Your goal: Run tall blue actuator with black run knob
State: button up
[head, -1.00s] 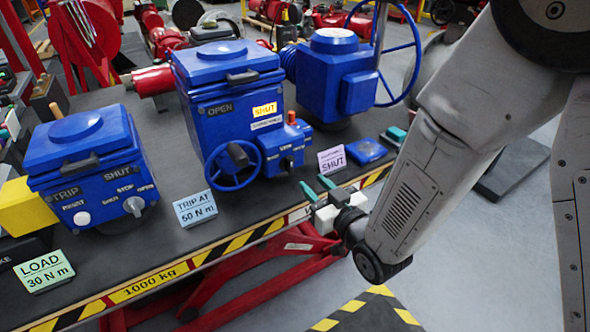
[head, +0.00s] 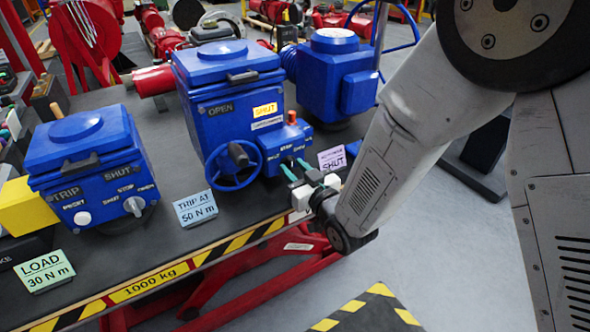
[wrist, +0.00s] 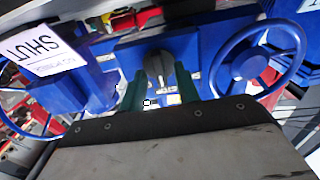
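My gripper (head: 295,168) points at the box from the front right. Its green fingers (wrist: 162,88) are apart, one on either side of the knob in the picture; I cannot tell whether they touch it.
The actuator's blue handwheel (head: 233,166) is close left of my gripper. A TRIP AT 50 N m card (head: 195,208) and a SHUT card (head: 331,158) stand nearby. A shorter blue actuator (head: 85,160) is at left, another (head: 335,80) behind right.

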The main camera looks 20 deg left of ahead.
grip_shut()
jog(key=shift+m, duration=0.3)
jog(key=m, duration=0.4)
jog(key=shift+w+d, duration=0.1)
jog(key=shift+m, duration=2.2)
jog(key=shift+w, duration=0.1)
jog(key=shift+o, duration=0.9)
grip_release()
